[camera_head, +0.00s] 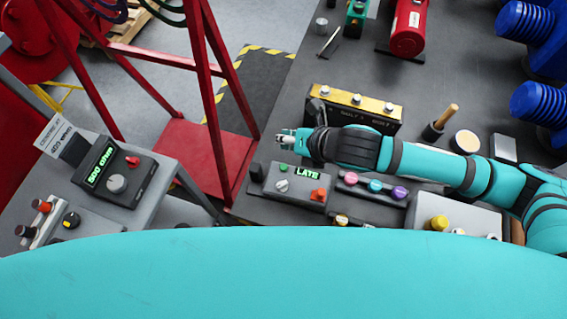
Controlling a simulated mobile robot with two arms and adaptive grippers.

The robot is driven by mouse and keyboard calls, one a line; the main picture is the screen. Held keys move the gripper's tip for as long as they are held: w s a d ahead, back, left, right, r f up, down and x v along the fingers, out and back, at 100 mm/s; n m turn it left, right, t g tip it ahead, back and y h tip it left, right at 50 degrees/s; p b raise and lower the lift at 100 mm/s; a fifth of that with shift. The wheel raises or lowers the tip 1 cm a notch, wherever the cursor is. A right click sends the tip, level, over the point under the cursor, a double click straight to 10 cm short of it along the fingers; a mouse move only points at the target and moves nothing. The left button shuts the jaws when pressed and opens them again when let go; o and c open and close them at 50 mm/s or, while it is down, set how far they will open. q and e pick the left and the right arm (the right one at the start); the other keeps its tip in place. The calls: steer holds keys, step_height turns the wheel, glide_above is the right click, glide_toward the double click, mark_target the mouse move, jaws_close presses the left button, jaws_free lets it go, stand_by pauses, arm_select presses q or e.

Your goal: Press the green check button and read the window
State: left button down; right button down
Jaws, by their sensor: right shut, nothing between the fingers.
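A grey box (262,186) with a lit window (307,173) stands near the edge of the dark table. A small green button (283,167) sits on the box's top left, above a white knob (282,185); an orange-red control (318,195) is at the right. My right gripper (284,137) is shut and empty. In the picture it is just above the green button and appears apart from it. My left gripper is not in view.
A yellow-topped box (352,101) stands behind the gripper. A strip of coloured buttons (374,187) is right of the grey box. On the left bench, a dark meter (113,172) reads "500 ohm". A large teal part of me covers the bottom.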

steer(key=b, duration=0.8)
glide_above(286, 165)
steer(key=shift+f, duration=4.4)
steer(key=shift+f, duration=0.15)
steer(key=shift+f, duration=0.25)
steer(key=shift+f+b, duration=0.3)
steer(key=shift+f, duration=0.25)
steer(key=shift+r+p, duration=0.95)
steer(key=shift+p, duration=0.15)
